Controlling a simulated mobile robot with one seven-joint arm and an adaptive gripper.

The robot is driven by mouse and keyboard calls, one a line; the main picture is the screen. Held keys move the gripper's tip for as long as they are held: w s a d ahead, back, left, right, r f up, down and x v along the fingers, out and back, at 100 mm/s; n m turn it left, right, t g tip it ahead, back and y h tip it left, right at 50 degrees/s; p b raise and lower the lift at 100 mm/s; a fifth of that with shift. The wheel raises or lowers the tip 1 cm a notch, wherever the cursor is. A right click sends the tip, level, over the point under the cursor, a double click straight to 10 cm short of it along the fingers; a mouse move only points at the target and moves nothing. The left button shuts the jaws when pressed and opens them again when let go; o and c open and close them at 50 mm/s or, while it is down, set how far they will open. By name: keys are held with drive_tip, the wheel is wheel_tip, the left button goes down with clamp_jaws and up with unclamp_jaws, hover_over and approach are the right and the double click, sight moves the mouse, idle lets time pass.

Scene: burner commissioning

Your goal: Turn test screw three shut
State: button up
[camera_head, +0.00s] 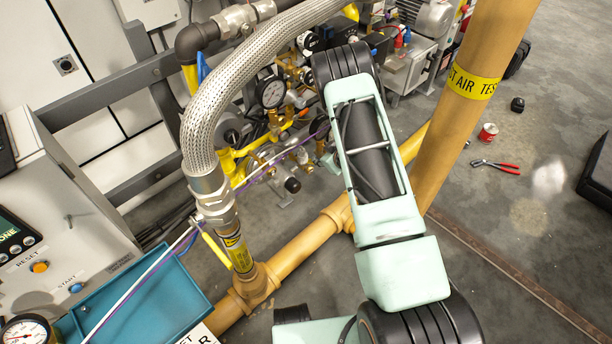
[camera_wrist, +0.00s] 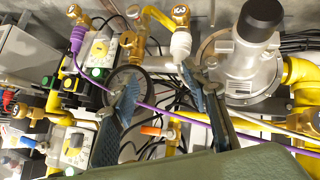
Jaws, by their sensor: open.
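My gripper (camera_wrist: 161,82) is open in the wrist view. Its two blue-grey fingers stand apart in front of the valve assembly, with nothing seen between the pads. Several brass test fittings show: one at upper left (camera_wrist: 75,13) above a purple hose end, one at top centre (camera_wrist: 180,14) above a white hose end, one just above the left finger (camera_wrist: 130,42), and one at far left (camera_wrist: 20,109). Their small tags are too small to read surely, so I cannot tell which is test screw three. In the head view my arm hides most of the gripper.
A silver round-bodied unit with a black cap (camera_wrist: 260,18) stands right of the fingers. A braided hose (camera_head: 205,110) and a thick tan pipe (camera_head: 465,105) flank my arm. Pliers (camera_head: 495,166) lie on open floor at right.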

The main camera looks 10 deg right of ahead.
drive_tip(key=b, duration=0.1)
approach(310, 170)
drive_tip(key=d, duration=0.1)
drive_tip(key=n, duration=0.1)
drive_tip(key=shift+y, duration=0.4)
drive_tip(key=b+x, duration=0.4)
drive_tip(key=x, duration=0.5)
drive_tip(key=shift+a+f, duration=0.1)
drive_tip(key=shift+f, duration=0.2)
drive_tip(key=shift+w+a+f+b, duration=0.1)
drive_tip(key=shift+w+f+b, duration=0.05)
drive_tip(key=shift+w+b, duration=0.2)
drive_tip(key=c, duration=1.2)
